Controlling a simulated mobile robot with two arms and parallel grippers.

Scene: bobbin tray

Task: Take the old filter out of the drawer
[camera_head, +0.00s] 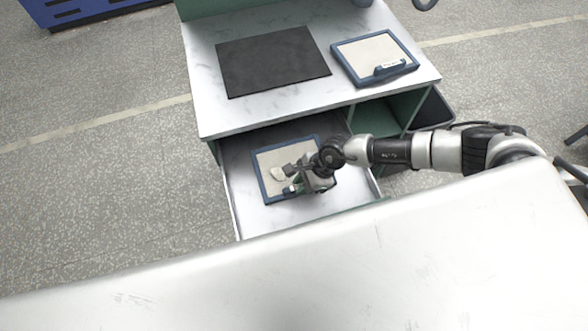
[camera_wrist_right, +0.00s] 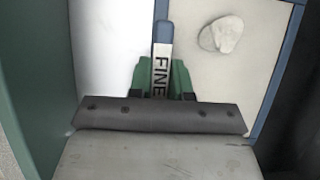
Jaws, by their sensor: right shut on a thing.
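The old filter (camera_head: 272,159), a flat cream panel in a blue frame, is in the open drawer (camera_head: 229,182) below the worktop. It also shows in the right wrist view (camera_wrist_right: 215,75), with a pale grey patch (camera_wrist_right: 226,34) on its panel. My right gripper (camera_head: 293,187) is over the filter's near part. In the right wrist view its green fingers (camera_wrist_right: 162,80) are shut on the filter's blue handle bar, which carries a label reading "FINE". The fingers hide part of the bar. I cannot tell whether the filter touches the drawer floor. My left gripper is not in view.
A second blue-framed filter (camera_head: 374,56) lies on the worktop's right side. A black mat (camera_head: 272,61) lies bare beside it. A dark bin (camera_head: 432,111) stands right of the cabinet. A white surface (camera_head: 300,270) fills the foreground, close to the drawer front.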

